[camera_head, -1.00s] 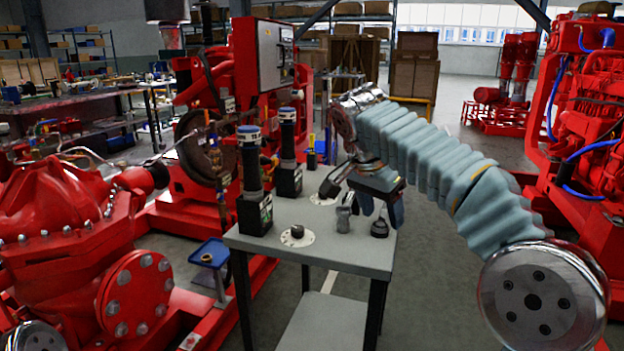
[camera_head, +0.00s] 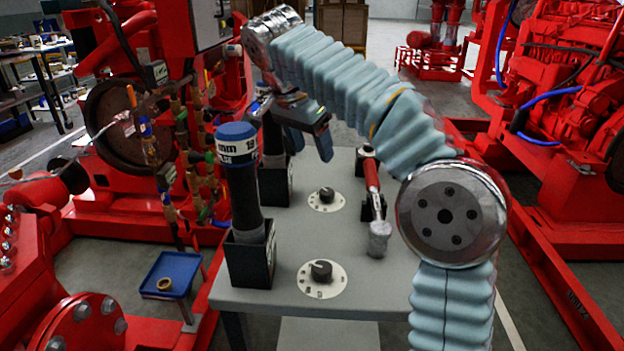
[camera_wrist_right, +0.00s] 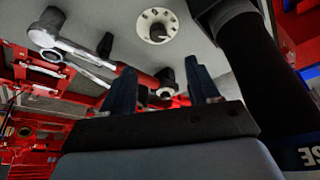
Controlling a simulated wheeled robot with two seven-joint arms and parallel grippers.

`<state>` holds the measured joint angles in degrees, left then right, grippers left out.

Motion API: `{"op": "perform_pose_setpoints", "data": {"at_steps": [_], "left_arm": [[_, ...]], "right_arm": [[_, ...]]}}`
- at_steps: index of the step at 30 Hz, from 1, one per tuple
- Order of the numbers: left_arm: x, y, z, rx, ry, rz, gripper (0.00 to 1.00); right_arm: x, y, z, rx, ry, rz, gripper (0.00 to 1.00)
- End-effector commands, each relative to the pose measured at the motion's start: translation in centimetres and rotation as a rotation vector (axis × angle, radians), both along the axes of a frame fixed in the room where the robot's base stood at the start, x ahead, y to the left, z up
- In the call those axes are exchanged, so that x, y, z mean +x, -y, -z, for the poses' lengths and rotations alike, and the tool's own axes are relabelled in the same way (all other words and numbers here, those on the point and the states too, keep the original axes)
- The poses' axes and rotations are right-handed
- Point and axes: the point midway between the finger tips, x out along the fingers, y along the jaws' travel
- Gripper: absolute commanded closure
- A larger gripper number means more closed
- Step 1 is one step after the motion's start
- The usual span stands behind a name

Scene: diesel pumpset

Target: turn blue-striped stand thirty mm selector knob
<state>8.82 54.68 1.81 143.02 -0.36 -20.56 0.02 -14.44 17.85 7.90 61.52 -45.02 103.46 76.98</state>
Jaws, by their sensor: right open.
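Two black selector knobs on round white dials are set in the grey table (camera_head: 300,238): the near knob (camera_head: 321,270) and the far knob (camera_head: 327,195). A black stand holding an upright dark cylinder with a blue cap and printed band (camera_head: 238,158) is left of the near knob. A second dark stand (camera_head: 274,180) is left of the far knob, partly hidden by my right arm. My right gripper (camera_head: 294,138) is open and empty above the table beside the far stand. In the right wrist view, its parted fingers (camera_wrist_right: 155,72) point towards a dial (camera_wrist_right: 157,25), apart from it.
A red-handled tool (camera_head: 371,180) rests on the table's right side, close to my right arm; it also shows in the right wrist view (camera_wrist_right: 127,82). A blue tray (camera_head: 166,274) and red pump machinery stand left of the table. Bare tabletop surrounds the dials.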

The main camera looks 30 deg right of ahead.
Motion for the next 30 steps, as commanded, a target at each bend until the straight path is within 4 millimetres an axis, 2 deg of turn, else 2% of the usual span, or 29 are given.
{"op": "perform_pose_setpoints", "data": {"at_steps": [9,15,21,30], "left_arm": [[0.0,-0.1,1.9,0.002,0.000,-0.002,0.57],[0.0,-0.1,2.3,0.002,0.000,-0.004,0.57],[0.0,-0.1,2.5,0.003,0.001,-0.005,0.57],[0.0,-0.1,2.5,0.003,0.001,-0.005,0.57]], "right_arm": [[0.9,2.5,6.6,0.001,-0.004,0.002,0.40],[1.5,3.8,10.1,0.000,-0.002,0.002,0.40],[1.9,4.5,11.7,0.001,-0.001,0.001,0.40],[1.9,4.5,11.9,0.001,0.000,0.000,0.40]]}}
